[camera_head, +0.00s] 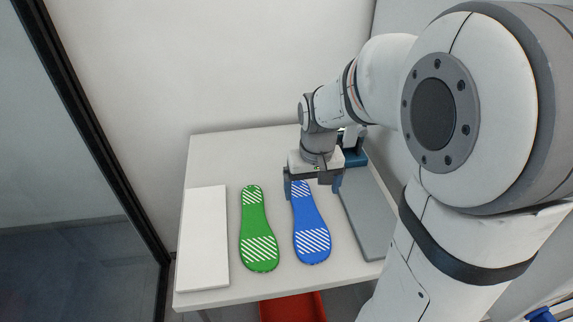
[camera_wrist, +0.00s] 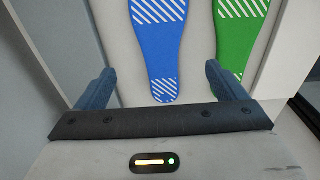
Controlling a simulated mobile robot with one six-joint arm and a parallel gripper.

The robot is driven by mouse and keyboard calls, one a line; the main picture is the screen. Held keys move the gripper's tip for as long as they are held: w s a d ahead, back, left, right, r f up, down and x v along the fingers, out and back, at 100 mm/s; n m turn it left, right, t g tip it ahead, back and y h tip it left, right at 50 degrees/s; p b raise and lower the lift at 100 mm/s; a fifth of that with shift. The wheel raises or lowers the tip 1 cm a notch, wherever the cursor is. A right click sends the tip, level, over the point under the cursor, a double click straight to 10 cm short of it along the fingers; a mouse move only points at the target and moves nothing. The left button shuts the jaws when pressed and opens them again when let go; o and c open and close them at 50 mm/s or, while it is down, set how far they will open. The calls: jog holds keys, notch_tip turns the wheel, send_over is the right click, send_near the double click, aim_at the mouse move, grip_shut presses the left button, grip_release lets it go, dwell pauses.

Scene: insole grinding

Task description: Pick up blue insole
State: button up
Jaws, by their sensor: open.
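The blue insole (camera_head: 310,228) lies flat on the white table, with white diagonal stripes at both ends. Its narrow end is at the back, close to my gripper (camera_head: 313,188). My gripper is open and empty. The exact height of the fingers above the table is hard to tell.
A green insole (camera_head: 258,228) lies left of the blue one; it also shows in the wrist view (camera_wrist: 236,40). A white block (camera_head: 204,238) lies further left. A grey slab (camera_head: 370,215) lies on the right. A red bin (camera_head: 293,307) is below the table (camera_head: 225,160).

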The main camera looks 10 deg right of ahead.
send_over(307, 214)
jog(key=shift+g, duration=0.3)
jog(key=f, duration=0.4)
jog(key=shift+s+f+b, duration=0.2)
jog(key=shift+b, duration=0.2)
jog(key=f, duration=0.7)
jog(key=shift+w+f+p, duration=0.25)
jog(key=shift+f+p, duration=0.1)
jog(key=shift+p, duration=0.05)
jog(key=c, duration=1.1)
